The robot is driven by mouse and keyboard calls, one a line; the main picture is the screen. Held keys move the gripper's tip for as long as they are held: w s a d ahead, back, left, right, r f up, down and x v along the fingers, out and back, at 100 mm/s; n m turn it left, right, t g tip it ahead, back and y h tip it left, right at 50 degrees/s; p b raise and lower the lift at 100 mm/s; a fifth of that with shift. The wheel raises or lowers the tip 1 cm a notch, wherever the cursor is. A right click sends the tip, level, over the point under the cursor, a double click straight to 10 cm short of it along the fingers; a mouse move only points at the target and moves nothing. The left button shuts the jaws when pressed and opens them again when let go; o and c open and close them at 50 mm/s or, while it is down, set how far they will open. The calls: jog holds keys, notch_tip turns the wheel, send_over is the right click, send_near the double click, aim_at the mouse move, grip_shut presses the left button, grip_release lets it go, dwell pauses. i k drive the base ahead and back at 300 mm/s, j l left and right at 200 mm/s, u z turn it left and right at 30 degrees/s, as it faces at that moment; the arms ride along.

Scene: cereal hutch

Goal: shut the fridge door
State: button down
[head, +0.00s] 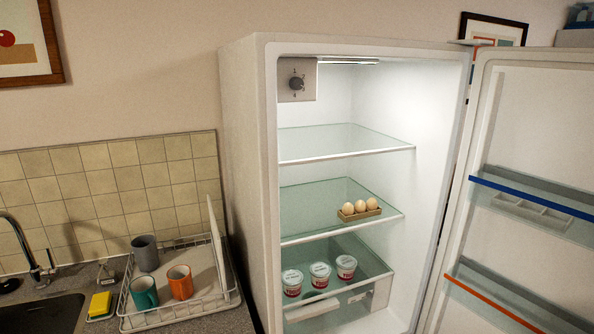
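The white fridge (247,150) stands open in the middle of the head view, its lit inside showing. The fridge door (487,122) is swung wide open to the right, hinged at the fridge's right edge. Its inner face shows one door shelf with a blue edge (540,199) and a lower one with an orange edge (492,304). The door's right part runs out of the picture. My gripper is not in view.
Inside are eggs in a holder (360,210) on a glass shelf and three tubs (320,275) lower down. Left of the fridge, a dish rack (210,306) with cups, a yellow sponge (100,304) and a sink (42,316) occupy the counter. Nothing visible blocks the door opening.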

aim_at(530, 110)
jog(key=l+u, duration=0.1)
jog(key=u, duration=0.4)
jog(key=k+l+u, duration=0.1)
jog(key=l+u, duration=0.15)
jog(key=l, duration=0.2)
jog(key=k+l+u, duration=0.2)
jog(key=l, duration=0.2)
jog(key=k+l+u, duration=0.1)
jog(key=l+u, duration=0.15)
jog(key=l, duration=0.15)
jog(key=k+l+u, duration=0.25)
jog(key=l, duration=0.15)
jog(key=k+l, duration=0.3)
jog(key=l, duration=0.25)
jog(key=k+l+u, duration=0.1)
jog(key=k+l, duration=0.25)
jog(key=l, duration=0.15)
jog(key=k+l, duration=0.35)
jog(key=l, duration=0.15)
jog(key=k+l+u, duration=0.1)
jog(key=k+l, duration=0.25)
jog(key=l, duration=0.15)
jog(key=l+u, duration=0.25)
jog(key=l, duration=0.65)
jog(key=i+l+u, duration=0.25)
jog(key=i+l, duration=0.25)
jog(key=k+u, duration=0.15)
jog(key=k, duration=0.35)
jog(key=k+j+u, duration=0.15)
jog(key=k, duration=0.35)
